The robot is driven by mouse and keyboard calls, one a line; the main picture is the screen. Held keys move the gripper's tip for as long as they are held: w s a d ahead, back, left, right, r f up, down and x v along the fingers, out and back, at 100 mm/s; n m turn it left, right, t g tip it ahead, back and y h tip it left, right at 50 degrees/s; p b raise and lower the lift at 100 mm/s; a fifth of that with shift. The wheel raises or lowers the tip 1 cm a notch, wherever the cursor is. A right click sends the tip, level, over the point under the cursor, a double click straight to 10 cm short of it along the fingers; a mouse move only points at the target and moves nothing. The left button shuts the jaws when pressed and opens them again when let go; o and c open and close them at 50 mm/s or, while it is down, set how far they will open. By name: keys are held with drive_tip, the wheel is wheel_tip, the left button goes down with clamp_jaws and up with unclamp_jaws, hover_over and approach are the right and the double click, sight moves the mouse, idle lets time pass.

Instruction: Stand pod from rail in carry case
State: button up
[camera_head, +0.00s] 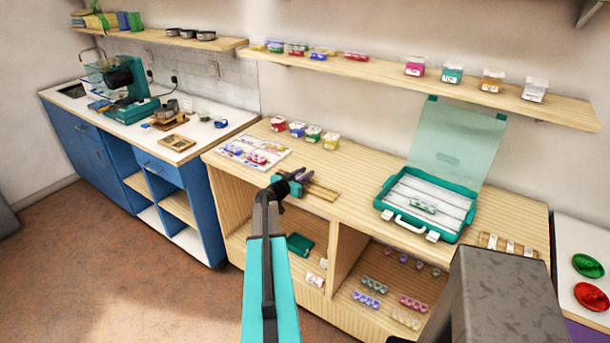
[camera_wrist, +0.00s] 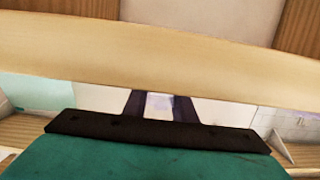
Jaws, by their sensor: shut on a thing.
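The teal carry case (camera_head: 386,214) stands open on the wooden counter, its clear lid (camera_head: 458,140) tilted up behind. Its white inside holds a small strip of greenish pods (camera_head: 423,207). A wooden rail (camera_head: 494,240) with several pale pods lies right of the case. My gripper (camera_head: 306,176) is over the counter, left of the case, above another wooden piece (camera_head: 323,193). In the wrist view, the dark fingers (camera_wrist: 158,104) are shut on a small pale pod (camera_wrist: 158,102). Its shape and label are mostly hidden, and in the head view I cannot make it out clearly.
Several small boxes (camera_head: 312,133) and a white sheet with beads (camera_head: 254,152) are on the counter left of my gripper. A shelf (camera_head: 440,85) with jars runs above. Red and green dishes (camera_head: 588,266) are at the far right. Open counter lies between gripper and case.

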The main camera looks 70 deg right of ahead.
drive_tip(key=shift+f, duration=0.1)
drive_tip(key=o, duration=1)
drive_tip(key=shift+p, duration=1.8)
drive_tip(key=shift+w+a+b, duration=0.1)
drive_tip(key=shift+a+b, duration=0.25)
drive_tip(key=shift+b, duration=0.15)
drive_tip(key=b+v, duration=0.3)
drive_tip(key=v, duration=0.1)
drive_tip(key=shift+w+a+f, duration=0.1)
drive_tip(key=shift+a, duration=0.05)
drive_tip(key=shift+b+v, duration=1.95)
drive_tip(key=shift+v, duration=2.45)
